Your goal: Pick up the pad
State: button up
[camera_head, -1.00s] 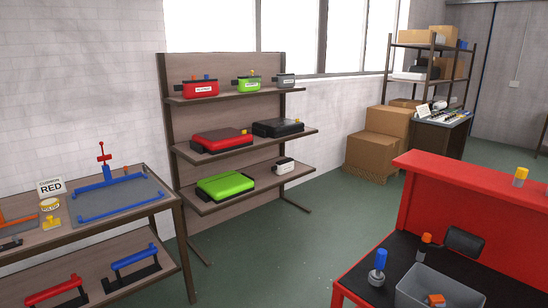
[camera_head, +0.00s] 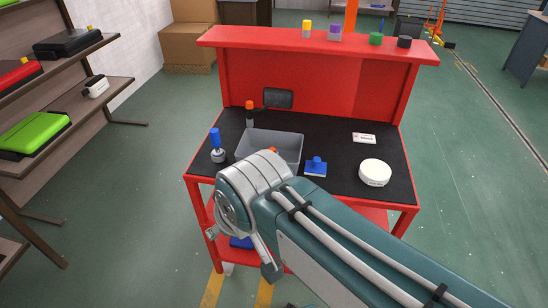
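A red cart with a black top (camera_head: 335,127) stands ahead of me. A blue square piece with a knob (camera_head: 316,168) lies on the top, right of a grey bin (camera_head: 285,147); it may be the pad. A dark rounded flat piece (camera_head: 278,99) stands near the cart's red back panel and could also be the pad; I cannot tell which is meant. My arm crosses the front of the cart and hides part of its front edge and lower shelf. My gripper's fingers do not show.
A white round container (camera_head: 375,173) and a small white box (camera_head: 364,138) are on the cart's right. A blue-handled tool (camera_head: 216,145) and an orange-topped one (camera_head: 250,113) stand left. Small coloured pieces line the red ledge (camera_head: 222,39). Green floor is clear right of the cart.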

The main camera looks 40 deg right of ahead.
aim_at(316, 167)
jog(key=z, duration=1.45)
